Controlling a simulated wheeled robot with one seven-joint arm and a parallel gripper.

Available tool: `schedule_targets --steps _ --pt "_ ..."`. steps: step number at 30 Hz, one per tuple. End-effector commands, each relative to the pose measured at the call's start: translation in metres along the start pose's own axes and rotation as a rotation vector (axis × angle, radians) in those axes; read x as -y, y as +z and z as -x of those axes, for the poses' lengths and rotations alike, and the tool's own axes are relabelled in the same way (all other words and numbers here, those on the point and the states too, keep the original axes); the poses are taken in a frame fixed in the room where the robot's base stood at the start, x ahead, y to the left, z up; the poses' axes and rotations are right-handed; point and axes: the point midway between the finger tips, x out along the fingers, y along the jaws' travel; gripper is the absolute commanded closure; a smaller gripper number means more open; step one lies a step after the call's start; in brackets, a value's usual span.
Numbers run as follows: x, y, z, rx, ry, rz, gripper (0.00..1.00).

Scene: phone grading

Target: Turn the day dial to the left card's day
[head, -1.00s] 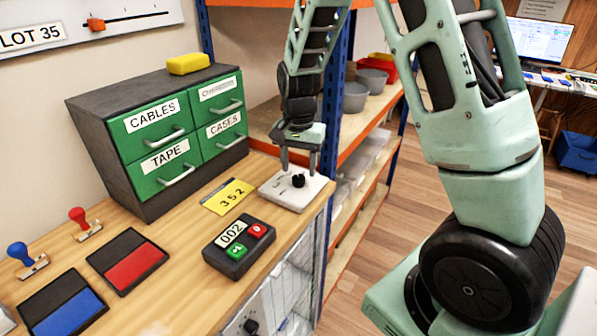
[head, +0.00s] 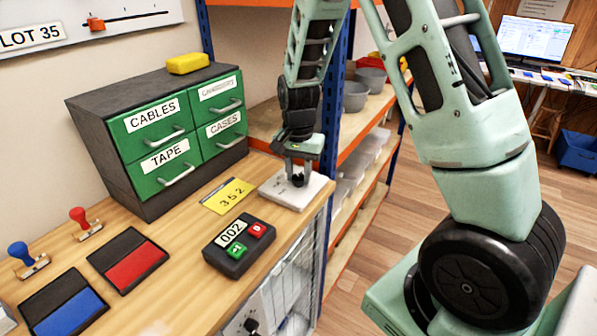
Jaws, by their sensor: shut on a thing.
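The day dial is a small black knob (head: 298,181) on a pale square plate (head: 287,196) at the workbench's far right corner. My gripper (head: 299,179) points down over the plate and is shut on the knob, which shows between the fingers. Small marks on the plate are too small to read and partly covered. I see no card that names a day.
A counter box (head: 239,246) showing "002" stands in front of the yellow card. A drawer cabinet (head: 154,140) with green fronts stands behind, left of my gripper. Ink pads (head: 127,261) and two stamps lie left. Shelving with a blue post (head: 337,90) is close behind my arm.

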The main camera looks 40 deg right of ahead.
Motion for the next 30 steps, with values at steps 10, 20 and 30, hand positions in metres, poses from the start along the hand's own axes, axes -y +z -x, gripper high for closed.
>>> schedule_targets --steps 10,20,30 --pt "-0.0001 0.0001 0.0034 0.0 0.001 -0.173 0.92" --pt "-0.0001 -0.0002 0.0038 -0.001 0.001 -0.439 0.92" --pt "-0.0001 -0.0003 0.0023 -0.001 0.0 -0.635 0.92"
